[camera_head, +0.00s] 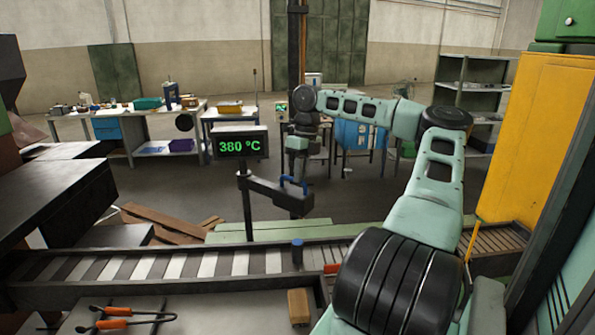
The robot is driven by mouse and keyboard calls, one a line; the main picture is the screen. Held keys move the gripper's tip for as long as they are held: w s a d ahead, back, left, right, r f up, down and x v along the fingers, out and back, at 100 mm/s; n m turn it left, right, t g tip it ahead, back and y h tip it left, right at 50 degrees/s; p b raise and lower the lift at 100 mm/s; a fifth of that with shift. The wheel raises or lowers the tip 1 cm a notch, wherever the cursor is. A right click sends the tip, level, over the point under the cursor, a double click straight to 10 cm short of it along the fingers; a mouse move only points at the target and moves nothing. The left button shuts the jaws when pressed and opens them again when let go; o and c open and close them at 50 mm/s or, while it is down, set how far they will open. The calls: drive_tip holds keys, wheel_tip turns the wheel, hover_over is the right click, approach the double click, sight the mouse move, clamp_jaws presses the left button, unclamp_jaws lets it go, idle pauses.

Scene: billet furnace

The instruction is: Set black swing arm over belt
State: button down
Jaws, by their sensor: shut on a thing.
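The black swing arm (272,192) reaches right from a dark post, which carries a display (241,146) reading 380 °C. A blue handle (284,184) stands on the arm's free end. My gripper (296,178) comes down from above and is shut on this handle; its fingertips are small and partly hidden. The belt (180,266), a conveyor of light and dark slats, runs left to right in front of the post. In the picture the swing arm's end shows above the belt's far edge, before a pale green beam; I cannot tell its exact overhang.
A blue-topped cylinder (297,252) stands at the belt, with a wooden block (299,305) nearer. Orange-handled tongs (120,317) lie at front left. A yellow cabinet (525,135) stands at right. Worktables (140,112) stand behind, with open floor before them.

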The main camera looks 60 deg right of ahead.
drive_tip(key=shift+d, duration=0.2)
drive_tip(key=shift+d, duration=0.1)
drive_tip(key=c, duration=1.5)
unclamp_jaws()
drive_tip(key=shift+d, duration=0.1)
drive_tip(key=shift+w, duration=0.1)
